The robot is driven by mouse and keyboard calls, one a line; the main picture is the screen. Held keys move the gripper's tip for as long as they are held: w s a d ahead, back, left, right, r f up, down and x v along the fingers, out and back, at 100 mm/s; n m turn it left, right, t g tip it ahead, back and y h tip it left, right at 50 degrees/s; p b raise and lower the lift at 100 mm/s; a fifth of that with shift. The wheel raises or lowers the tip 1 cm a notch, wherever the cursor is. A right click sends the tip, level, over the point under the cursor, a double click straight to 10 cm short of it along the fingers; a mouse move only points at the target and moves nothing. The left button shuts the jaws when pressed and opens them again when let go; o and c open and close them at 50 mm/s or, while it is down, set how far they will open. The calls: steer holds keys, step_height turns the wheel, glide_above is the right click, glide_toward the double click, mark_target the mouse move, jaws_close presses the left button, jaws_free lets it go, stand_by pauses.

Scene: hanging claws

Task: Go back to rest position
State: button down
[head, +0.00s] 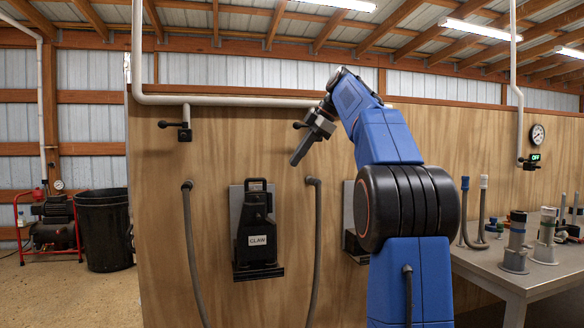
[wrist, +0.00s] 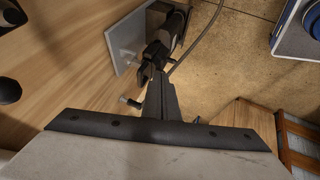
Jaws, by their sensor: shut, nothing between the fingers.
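My gripper (head: 297,158) is raised in front of the plywood wall, pointing down and to the left. Its fingers are together with nothing between them, and they show as a dark narrow shape in the wrist view (wrist: 160,85). A black claw (head: 257,218) with a white CLAW label hangs on a grey wall plate (head: 236,205), below and left of my gripper and apart from it. A second black holder (head: 351,242) is mostly hidden behind my blue arm.
Grey hoses (head: 188,250) hang on either side of the claw. A valve (head: 184,135) sits on the wall pipe. A metal workbench (head: 530,275) with several cylindrical parts is at right. A black bin (head: 103,230) and a compressor (head: 53,235) stand at left.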

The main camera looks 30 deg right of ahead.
steer(key=shift+d+r, duration=0.1)
steer(key=shift+r, duration=0.05)
steer(key=s+a+f+m+h, duration=0.2)
steer(key=s+a+f+m, duration=0.7)
steer(key=s+a+f, duration=0.7)
steer(key=s+a+f+m+h, duration=0.1)
steer(key=s+f+m, duration=0.2)
steer(key=s+f, duration=0.7)
steer(key=s+a+f+m+h, duration=0.1)
steer(key=s+a+f+m, duration=0.1)
steer(key=s+f, duration=0.8)
step_height(320, 180, down, 9)
steer(key=shift+s+a+r+m+h, duration=0.2)
steer(key=shift+s+a+m+h, duration=0.15)
steer(key=shift+m, duration=0.35)
